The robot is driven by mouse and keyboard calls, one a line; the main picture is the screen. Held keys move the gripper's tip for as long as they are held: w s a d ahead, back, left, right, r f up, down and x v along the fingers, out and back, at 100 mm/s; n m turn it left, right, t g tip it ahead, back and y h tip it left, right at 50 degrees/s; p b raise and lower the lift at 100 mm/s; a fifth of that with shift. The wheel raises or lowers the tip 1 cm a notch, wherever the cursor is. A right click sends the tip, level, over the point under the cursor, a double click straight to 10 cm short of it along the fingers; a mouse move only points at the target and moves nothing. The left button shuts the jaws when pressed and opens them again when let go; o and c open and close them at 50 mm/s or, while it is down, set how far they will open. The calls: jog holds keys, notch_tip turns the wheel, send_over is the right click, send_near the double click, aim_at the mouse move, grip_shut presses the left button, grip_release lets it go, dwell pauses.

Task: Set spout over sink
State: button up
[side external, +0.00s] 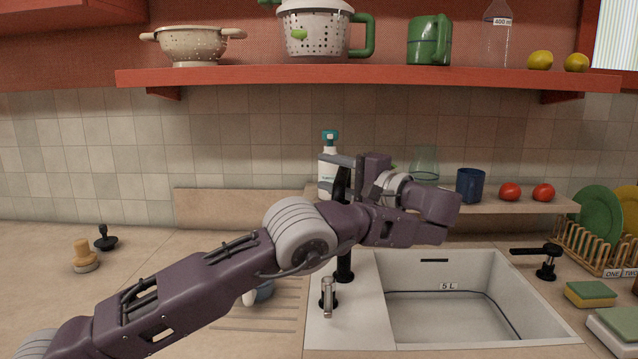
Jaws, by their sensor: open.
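The sink (410,345) is a white basin at the lower right with a "5 L" label inside. The black faucet column (344,262) rises from the ledge left of the basin. Its upper part is partly hidden behind my arm, and I cannot clearly make out which way the spout points. My gripper (342,163) is high up at the faucet column, with a grey finger extending left across it. It is open; whether it touches the faucet I cannot tell.
A metal lever (328,296) stands in front of the faucet, and a black tap-like fixture (547,262) right of the sink. A white bottle with a teal cap (329,170), a blue cup (470,185) and tomatoes (510,191) stand behind. A red shelf (360,75) hangs above.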

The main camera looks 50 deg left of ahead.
jog(key=a+m+t+h, duration=0.9)
jog(key=a+m+t, duration=0.45)
jog(key=t, duration=0.35)
jog(key=s+d+f+n+g+h, duration=0.2)
jog(key=s+d+n+h, duration=0.2)
jog(key=s+d, duration=0.4)
jog(key=s+d+f+n+g+h, duration=0.2)
jog(key=s+d+n+g+h, duration=0.15)
jog(key=s+d, duration=0.45)
jog(key=s+d+f+n+g+h, duration=0.1)
jog(key=s+d+f+n+g, duration=0.1)
jog(key=s, duration=0.6)
jog(key=s+d+f+n+g+h, duration=0.1)
jog(key=s+d+f+n+g, duration=0.1)
jog(key=s+d, duration=0.3)
jog(key=s, duration=0.4)
jog(key=shift+d, duration=0.25)
